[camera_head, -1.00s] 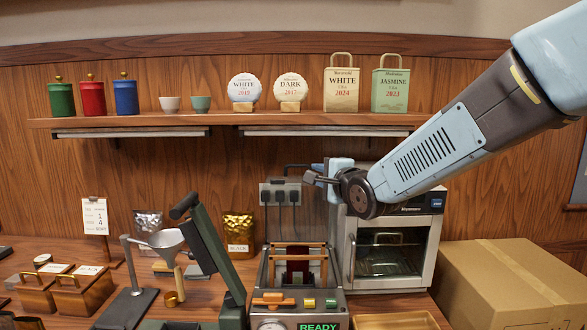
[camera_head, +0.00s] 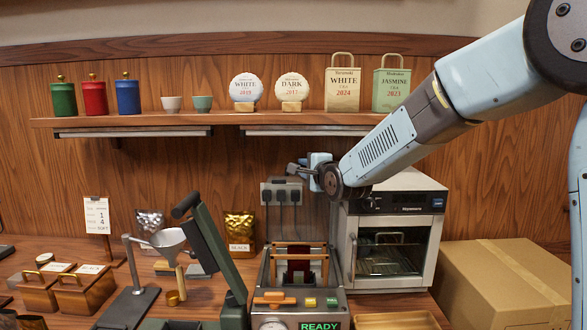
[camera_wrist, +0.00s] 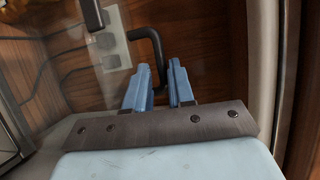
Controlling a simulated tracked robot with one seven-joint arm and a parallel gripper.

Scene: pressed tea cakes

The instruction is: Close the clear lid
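The clear lid (camera_head: 322,212) is a faint see-through panel standing raised behind the press-like machine (camera_head: 268,312) with the green READY display; its outline is hard to make out. In the wrist view a see-through sheet (camera_wrist: 88,75) covers the left part, and a dark bent bar (camera_wrist: 150,42), seemingly the lid's handle, runs down to the gap between my fingers. My gripper (camera_head: 303,172) is by the lid's upper part, in front of the wall sockets. In the wrist view my gripper (camera_wrist: 161,85) has its two blue fingers apart; contact with the bar cannot be told.
A small oven (camera_head: 393,235) stands right of the machine, close under my arm. A cardboard box (camera_head: 500,285) is at the far right. A funnel stand (camera_head: 135,285) and a raised dark green lever arm (camera_head: 215,245) are left. A shelf (camera_head: 230,118) runs above.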

